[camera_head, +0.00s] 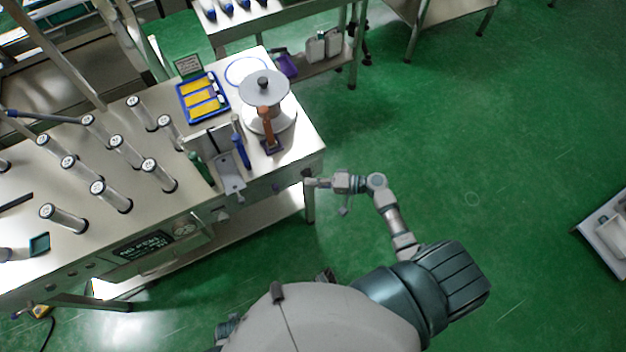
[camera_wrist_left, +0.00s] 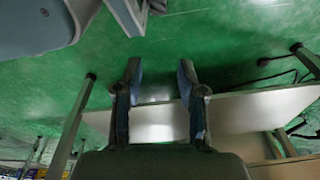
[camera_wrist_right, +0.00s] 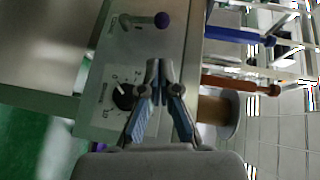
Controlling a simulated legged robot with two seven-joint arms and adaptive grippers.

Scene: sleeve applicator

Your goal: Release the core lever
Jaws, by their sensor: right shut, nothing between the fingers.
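My right gripper (camera_head: 309,182) is at the right end of the steel table, just off its edge; it is shut and empty. In the right wrist view its fingertips (camera_wrist_right: 160,68) are close together in front of a metal panel (camera_wrist_right: 150,60). A brown handle (camera_wrist_right: 241,84) and a blue handle (camera_wrist_right: 240,35) lie beyond; I also see the brown one (camera_head: 267,124) and the blue one (camera_head: 241,152) on the table. My left gripper (camera_wrist_left: 159,72) is open and empty.
The steel table (camera_head: 305,140) carries several upright posts, a blue tray (camera_head: 203,96) with yellow pieces and a round metal applicator (camera_head: 264,108). Another table (camera_head: 275,14) stands behind.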

